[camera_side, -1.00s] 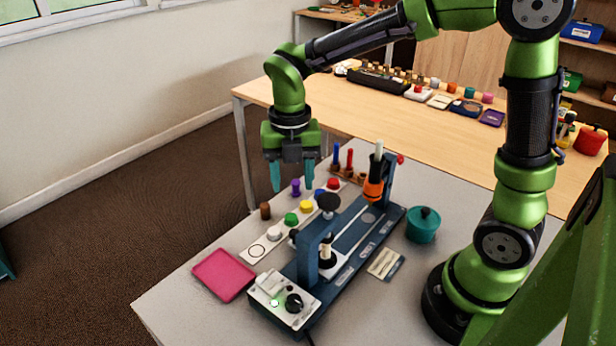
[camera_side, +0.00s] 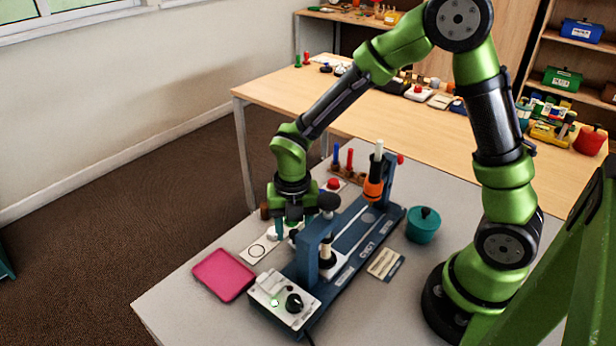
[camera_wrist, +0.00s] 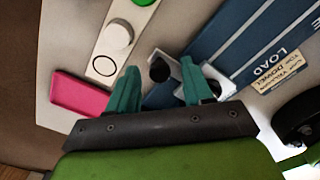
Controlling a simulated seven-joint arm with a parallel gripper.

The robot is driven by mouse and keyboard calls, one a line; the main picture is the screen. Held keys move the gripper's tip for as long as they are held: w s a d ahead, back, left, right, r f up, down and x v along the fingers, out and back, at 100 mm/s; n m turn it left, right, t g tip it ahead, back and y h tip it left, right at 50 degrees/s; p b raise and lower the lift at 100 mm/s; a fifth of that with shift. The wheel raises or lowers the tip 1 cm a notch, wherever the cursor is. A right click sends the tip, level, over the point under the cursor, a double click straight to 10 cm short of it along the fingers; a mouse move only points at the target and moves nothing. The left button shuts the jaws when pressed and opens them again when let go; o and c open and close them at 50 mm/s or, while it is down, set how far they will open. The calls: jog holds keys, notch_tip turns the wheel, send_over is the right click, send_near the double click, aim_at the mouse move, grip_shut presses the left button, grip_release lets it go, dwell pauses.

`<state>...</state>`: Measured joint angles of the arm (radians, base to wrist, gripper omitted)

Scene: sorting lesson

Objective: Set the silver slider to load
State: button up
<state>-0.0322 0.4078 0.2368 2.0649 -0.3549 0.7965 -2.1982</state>
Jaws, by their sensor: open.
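The silver slider (camera_wrist: 168,62), a bright bracket with a dark round knob, shows in the wrist view at the edge of the blue fixture (camera_wrist: 215,45). My gripper (camera_wrist: 160,66) is open, with its teal fingers on either side of the knob in that picture. I cannot tell whether they touch it. In the side view my gripper (camera_side: 293,230) is low beside the fixture (camera_side: 345,275), and it mostly hides the slider there. The word LOAD (camera_wrist: 268,63) is printed on the fixture, to the right of the slider in the wrist view.
A pink tray (camera_side: 223,275) lies left of the fixture. A strip with coloured buttons (camera_side: 258,250) runs close by my gripper. A black ball (camera_side: 328,201), an orange-collared post (camera_side: 374,185) and a teal pot (camera_side: 423,225) stand nearby. A printed card (camera_side: 385,263) lies in front.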

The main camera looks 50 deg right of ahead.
jog(key=shift+c, duration=0.5)
grip_shut()
jog(key=shift+d, duration=0.1)
jog(key=d, duration=0.8)
jog(key=shift+d, duration=0.2)
jog(key=shift+r, duration=0.1)
jog(key=shift+o, duration=0.5)
grip_release()
notch_tip(320, 180, up, 17)
